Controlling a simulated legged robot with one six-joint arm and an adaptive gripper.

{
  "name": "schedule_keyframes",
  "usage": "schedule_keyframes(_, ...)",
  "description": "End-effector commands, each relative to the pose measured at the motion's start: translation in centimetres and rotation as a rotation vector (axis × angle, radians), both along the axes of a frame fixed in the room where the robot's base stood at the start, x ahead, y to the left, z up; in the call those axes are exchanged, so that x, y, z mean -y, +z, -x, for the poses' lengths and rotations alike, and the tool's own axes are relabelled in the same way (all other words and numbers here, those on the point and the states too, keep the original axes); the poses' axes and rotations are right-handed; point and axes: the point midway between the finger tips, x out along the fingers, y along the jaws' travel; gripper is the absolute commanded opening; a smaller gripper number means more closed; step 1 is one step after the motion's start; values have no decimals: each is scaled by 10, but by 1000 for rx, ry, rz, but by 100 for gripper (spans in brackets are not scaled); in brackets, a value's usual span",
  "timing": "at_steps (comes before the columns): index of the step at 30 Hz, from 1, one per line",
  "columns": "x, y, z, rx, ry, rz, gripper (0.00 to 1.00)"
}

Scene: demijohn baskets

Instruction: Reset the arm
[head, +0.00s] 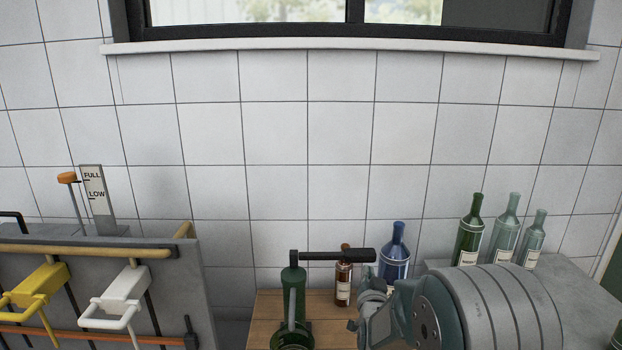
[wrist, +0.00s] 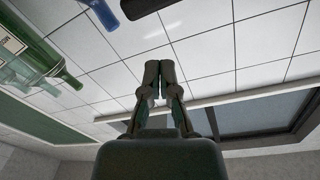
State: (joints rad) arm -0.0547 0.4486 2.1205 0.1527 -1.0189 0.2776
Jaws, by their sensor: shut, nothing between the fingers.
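In the wrist view my gripper (wrist: 160,76) has its two fingers together, with nothing between the tips. It points toward the white tiled wall and shows no contact with anything. In the head view my arm (head: 500,305) fills the lower right, its thick grey link lying across the front of the shelf area. The fingertips are hard to make out there.
A blue bottle (head: 396,252) and a small brown bottle (head: 343,278) stand just behind my arm. Several green bottles (head: 470,232) stand at right. A green device with a dark handle (head: 340,255) is left of it. Yellow and white valves (head: 122,290) are far left.

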Motion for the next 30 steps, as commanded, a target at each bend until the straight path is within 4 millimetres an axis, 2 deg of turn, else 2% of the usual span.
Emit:
schedule_keyframes(1, 0, 15, 8, -39, 9, 7, 0)
schedule_keyframes(6, -2, 41, 39, -203, 48, 40, 0)
schedule_keyframes(11, -3, 59, 81, -358, 85, 79, 0)
schedule_keyframes(14, -3, 67, 112, -454, 110, 106, 0)
schedule_keyframes(22, -1, 78, 212, -713, 174, 183, 0)
schedule_keyframes(30, 5, 72, 324, -967, 232, 256, 0)
